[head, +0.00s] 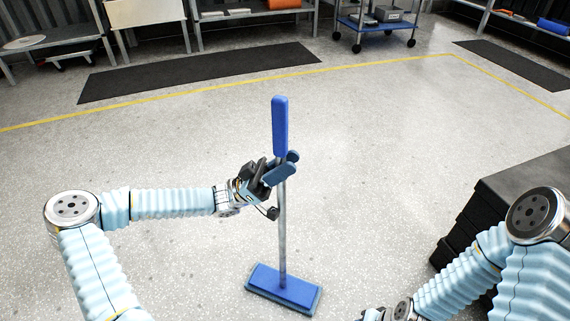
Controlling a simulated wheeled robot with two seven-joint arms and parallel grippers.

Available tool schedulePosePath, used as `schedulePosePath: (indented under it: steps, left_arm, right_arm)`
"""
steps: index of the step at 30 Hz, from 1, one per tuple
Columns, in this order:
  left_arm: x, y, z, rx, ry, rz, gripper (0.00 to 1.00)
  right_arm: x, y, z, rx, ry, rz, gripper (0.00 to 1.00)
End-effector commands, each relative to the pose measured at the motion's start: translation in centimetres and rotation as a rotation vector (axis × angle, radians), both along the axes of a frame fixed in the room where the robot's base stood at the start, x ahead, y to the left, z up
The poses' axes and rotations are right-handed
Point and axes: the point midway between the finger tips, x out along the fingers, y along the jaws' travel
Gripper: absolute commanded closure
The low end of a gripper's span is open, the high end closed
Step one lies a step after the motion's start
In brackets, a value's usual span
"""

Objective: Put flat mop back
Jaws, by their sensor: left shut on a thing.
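The flat mop (283,232) stands nearly upright in the middle of the head view. It has a blue grip at the top, a grey shaft and a flat blue head (283,286) low down over the floor. I cannot tell whether the head touches the floor. My left gripper (281,171) reaches in from the left and is shut on the mop's shaft just below the blue grip. My right arm comes in at the lower right, and its gripper is outside the picture.
A dark stacked unit (518,197) stands at the right. Dark mats (200,71) lie at the back, near a yellow floor line (200,91). A blue cart (376,22) and shelves with benches line the far side. The floor around the mop is clear.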

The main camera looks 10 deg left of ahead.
Motion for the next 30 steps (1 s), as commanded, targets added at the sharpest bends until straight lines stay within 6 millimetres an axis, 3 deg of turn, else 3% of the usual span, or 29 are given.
schedulePosePath:
  steps: [14,15,18,20,26,30]
  left_arm:
    - [-0.02,0.06,-0.11,-0.003,-0.003,-0.001,1.00]
    - [-0.02,0.06,-0.11,-0.003,-0.003,-0.001,0.65]
    - [-0.01,0.06,-0.14,-0.002,-0.003,-0.001,0.50]
    - [-0.01,0.05,-0.16,-0.002,-0.002,-0.001,0.42]
    - [0.01,0.06,-0.23,-0.001,-0.001,-0.001,0.42]
    - [0.04,0.06,-0.38,0.001,0.001,0.001,0.20]
  right_arm:
    - [0.00,0.00,0.24,0.000,0.000,0.000,0.57]
    - [0.00,0.00,0.24,0.000,0.000,0.000,0.57]
    - [0.00,0.00,0.24,0.000,0.000,0.000,0.57]
    - [0.00,0.00,0.23,0.000,0.000,0.000,0.57]
    - [0.01,0.00,0.22,0.000,0.000,0.000,0.57]
    - [0.00,0.00,0.18,0.000,0.000,0.000,0.57]
